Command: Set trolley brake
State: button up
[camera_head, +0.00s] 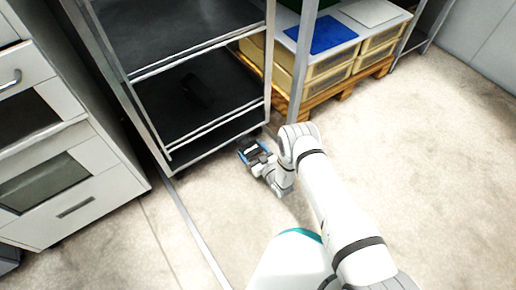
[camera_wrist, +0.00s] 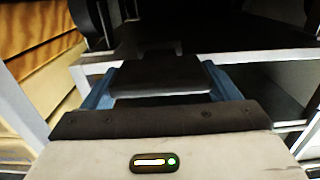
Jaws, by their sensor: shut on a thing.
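The trolley (camera_head: 220,127) is a metal-framed rack with dark shelves, standing upright on the floor. My gripper (camera_head: 246,147) is low beside its lower front right corner, near the floor. In the wrist view the two blue fingers of my gripper (camera_wrist: 160,88) are shut on a flat dark piece, which looks like the brake pedal (camera_wrist: 160,72). The caster under that corner is mostly hidden by my gripper in the head view. Whether the pedal is pressed down or up cannot be told.
A dark object (camera_head: 197,91) lies on a trolley shelf. Grey drawer cabinets (camera_head: 75,195) stand close on the left. Yellowish crates (camera_head: 325,75) on a wooden pallet (camera_head: 330,92) stand behind on the right. The floor (camera_head: 430,160) at right is clear.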

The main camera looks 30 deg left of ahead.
jog(key=shift+w+d, duration=0.1)
jog(key=shift+w, duration=0.05)
jog(key=o, duration=1.3)
jog(key=shift+s+d, duration=0.2)
jog(key=shift+d, duration=0.05)
jog(key=p+v, duration=0.3)
jog(key=v, duration=0.4)
